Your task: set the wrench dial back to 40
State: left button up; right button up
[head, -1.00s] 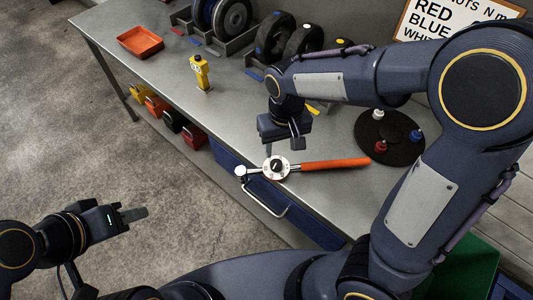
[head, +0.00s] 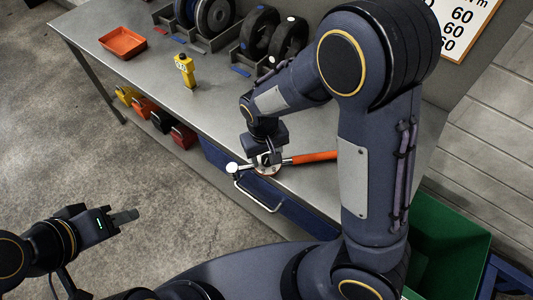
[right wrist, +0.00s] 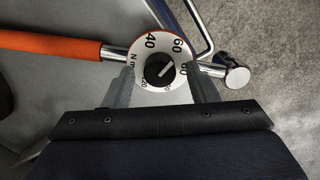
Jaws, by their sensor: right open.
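The torque wrench with its orange handle (head: 312,157) lies on the bench near the front edge. Its round white dial (right wrist: 138,75) shows 40, 60 and 80 in the right wrist view. In the head view the right gripper (head: 266,158) partly hides the dial. My left gripper (head: 125,217) is over the floor, away from the bench; its finger gap is unclear.
An orange tray (head: 122,42) and a yellow device (head: 185,70) stand on the bench. Wheels (head: 260,32) are racked behind. A partly hidden board (head: 465,22) shows several 60s. A green bin (head: 455,240) is at right. A drawer handle (head: 258,200) juts out below the wrench.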

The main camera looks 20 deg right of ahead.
jog(key=c, duration=1)
jog(key=shift+n, duration=0.3)
jog(key=n+b, duration=0.1)
jog(key=n, duration=1)
jog(key=shift+s+a, duration=0.1)
jog(key=shift+n, duration=0.3)
